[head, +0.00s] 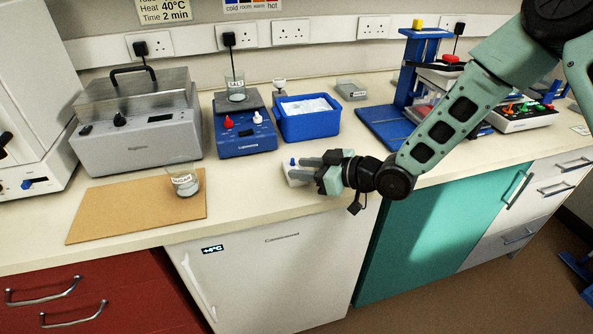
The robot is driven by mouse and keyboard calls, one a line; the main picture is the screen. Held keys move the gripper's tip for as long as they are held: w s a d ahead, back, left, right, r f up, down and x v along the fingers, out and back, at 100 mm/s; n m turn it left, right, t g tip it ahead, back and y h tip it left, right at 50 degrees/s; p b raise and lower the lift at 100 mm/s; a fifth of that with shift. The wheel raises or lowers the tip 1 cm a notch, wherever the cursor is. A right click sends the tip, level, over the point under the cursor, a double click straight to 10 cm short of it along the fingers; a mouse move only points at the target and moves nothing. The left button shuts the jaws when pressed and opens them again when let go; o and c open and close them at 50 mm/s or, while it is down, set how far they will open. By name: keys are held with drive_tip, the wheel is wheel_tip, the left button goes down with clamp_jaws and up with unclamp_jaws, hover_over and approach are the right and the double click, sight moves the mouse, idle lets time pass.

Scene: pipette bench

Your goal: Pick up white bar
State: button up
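A small white block-like thing (291,178) with a blue spot on top sits on the bench near its front edge. It may be the white bar, but it is too small and partly hidden for me to be sure. My gripper (308,168) reaches in from the right, low over the bench, with its fingers pointing left at this white thing. The fingers overlap its right side in the picture. I cannot tell whether they touch it or how far apart they are.
A blue tub (308,126) with white contents and a blue hotplate (245,137) holding a beaker (235,88) stand behind. A labelled beaker (184,183) stands on a brown board (130,212) at left. A blue stand (385,130) is at right. A grey bath (137,130) is at back left.

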clamp_jaws()
drive_tip(key=shift+r, duration=0.1)
